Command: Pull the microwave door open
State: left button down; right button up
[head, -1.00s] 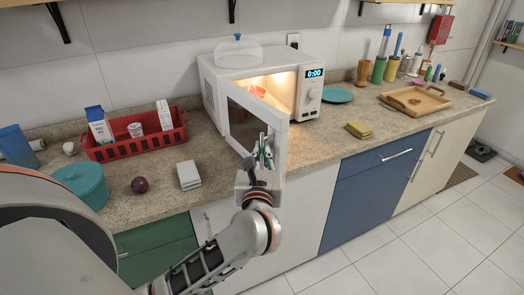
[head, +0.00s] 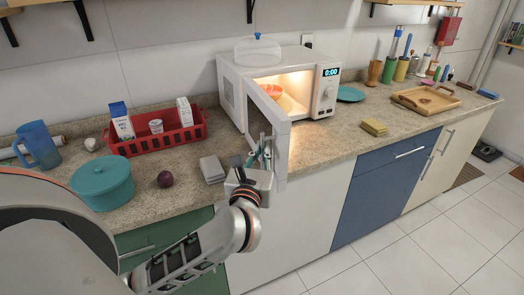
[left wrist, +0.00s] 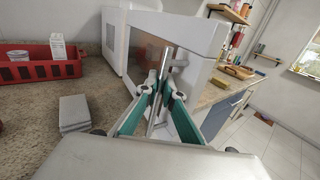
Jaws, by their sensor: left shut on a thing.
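The white microwave (head: 229,77) stands on the counter with its lit inside showing. Its door (head: 283,153) stands well open, swung out toward me past the counter's front. An orange bowl (head: 271,91) sits inside. My left gripper (head: 262,152) is at the door's outer face, near its free edge. In the left wrist view the gripper's teal-lined fingers (left wrist: 160,95) are shut around the upright metal door handle (left wrist: 165,62). The door (left wrist: 199,42) rises just behind the handle. My right gripper is in neither view.
Left of the microwave are a red crate (head: 128,148) with cartons, a teal pot (head: 103,184), a plum (head: 165,179) and a grey block (head: 212,169). A yellow sponge (head: 374,127) lies right of the door. A wooden tray (head: 425,100) lies farther right.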

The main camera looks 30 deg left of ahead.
pick_arm(q)
jog(key=c, duration=2.2)
grip_release()
jog(key=shift+a, duration=0.1)
jog(key=shift+s, duration=0.1)
jog(key=v, duration=0.7)
jog(key=shift+s, duration=0.15)
